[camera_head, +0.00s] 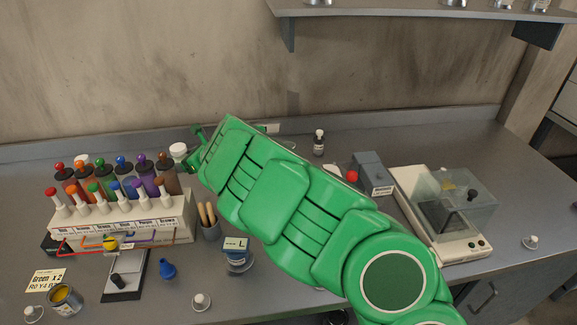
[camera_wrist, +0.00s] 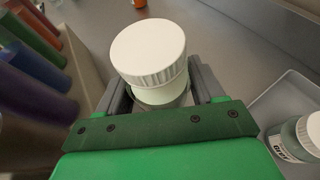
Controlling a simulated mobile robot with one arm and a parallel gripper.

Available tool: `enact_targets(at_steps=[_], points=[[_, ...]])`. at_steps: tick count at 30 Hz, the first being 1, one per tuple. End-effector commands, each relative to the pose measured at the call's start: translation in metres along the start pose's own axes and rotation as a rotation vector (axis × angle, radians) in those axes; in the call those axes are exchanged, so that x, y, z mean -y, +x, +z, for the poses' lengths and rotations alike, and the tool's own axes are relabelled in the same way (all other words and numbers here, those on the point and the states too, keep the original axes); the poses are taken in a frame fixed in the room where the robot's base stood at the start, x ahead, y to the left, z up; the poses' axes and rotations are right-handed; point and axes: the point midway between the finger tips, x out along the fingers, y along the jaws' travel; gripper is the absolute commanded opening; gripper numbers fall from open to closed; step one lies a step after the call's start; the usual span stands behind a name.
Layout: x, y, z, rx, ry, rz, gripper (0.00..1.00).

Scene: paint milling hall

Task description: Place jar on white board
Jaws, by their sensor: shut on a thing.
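The jar with a ribbed white lid (camera_wrist: 150,52) is between the two jaws of my gripper (camera_wrist: 158,98) in the wrist view. My gripper is shut on it, and the lid faces the wrist camera. In the head view its white lid (camera_head: 178,149) shows just beyond the end of my green arm, right of the bottle rack. My arm hides most of the gripper there. I cannot make out a plain white board for certain. A flat board, part dark and part white (camera_head: 125,293), lies at the front left with a black piece on it.
The rack (camera_head: 150,222) of coloured bottles stands left of my gripper. A grey tray (camera_wrist: 292,84) with another white-lidded jar (camera_wrist: 305,138) is at the right in the wrist view. A balance (camera_head: 455,215) stands at the right. A wooden-handled tool cup (camera_head: 209,228) stands near my arm.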

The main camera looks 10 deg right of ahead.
Motion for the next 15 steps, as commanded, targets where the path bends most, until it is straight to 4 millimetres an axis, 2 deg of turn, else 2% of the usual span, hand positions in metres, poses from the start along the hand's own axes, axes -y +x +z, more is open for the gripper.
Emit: enact_targets(at_steps=[7,15], points=[[0.026,-0.019,-0.007,0.005,0.006,0.006,0.32],[0.076,-0.068,-0.022,0.015,0.01,0.024,0.32]])
